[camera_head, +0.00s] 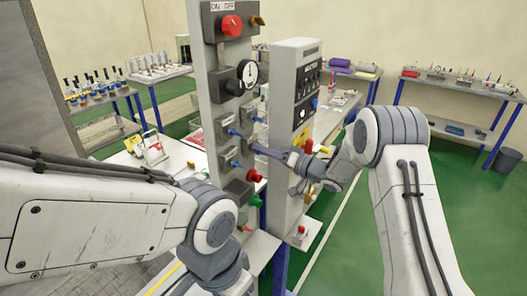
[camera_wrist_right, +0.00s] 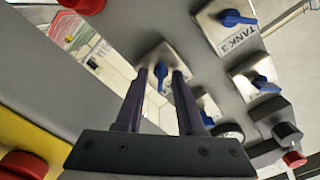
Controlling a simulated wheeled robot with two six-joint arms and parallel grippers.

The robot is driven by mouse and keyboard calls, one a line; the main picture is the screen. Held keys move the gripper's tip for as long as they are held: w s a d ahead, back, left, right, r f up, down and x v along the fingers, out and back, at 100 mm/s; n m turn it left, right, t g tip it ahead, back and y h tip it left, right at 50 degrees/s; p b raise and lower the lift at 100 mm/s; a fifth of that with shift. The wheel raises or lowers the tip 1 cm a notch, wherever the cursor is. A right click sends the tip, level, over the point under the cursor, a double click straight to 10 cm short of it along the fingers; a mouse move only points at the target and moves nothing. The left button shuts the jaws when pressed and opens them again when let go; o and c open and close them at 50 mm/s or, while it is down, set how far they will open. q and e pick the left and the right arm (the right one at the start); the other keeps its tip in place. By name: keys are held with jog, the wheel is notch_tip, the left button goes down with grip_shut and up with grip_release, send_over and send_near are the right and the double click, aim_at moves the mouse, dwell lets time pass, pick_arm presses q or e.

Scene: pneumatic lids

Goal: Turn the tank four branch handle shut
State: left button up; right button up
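My right gripper (camera_head: 257,148) reaches in from the right to the grey valve panel (camera_head: 212,95). In the right wrist view its two dark fingers (camera_wrist_right: 160,72) are apart, with a blue handle (camera_wrist_right: 161,74) on a metal plate showing in the gap between the tips. I see clearance on both sides of this handle; whether the tips reach past it is unclear. No tank four label is readable. A neighbouring blue handle (camera_wrist_right: 237,18) sits on a plate labelled TANK 3. My left arm fills the lower left of the head view; its gripper is not visible.
Other blue handles (camera_wrist_right: 264,85) sit close to the right finger. The panel also carries a red knob (camera_head: 231,25), a gauge (camera_head: 247,72) and a red button (camera_head: 254,176). A second control column (camera_head: 291,80) stands close to the right. Benches line the walls.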

jog(key=b+v, duration=0.4)
jog(key=v, duration=0.6)
jog(key=shift+s+d+b, duration=0.2)
jog(key=shift+b, duration=0.15)
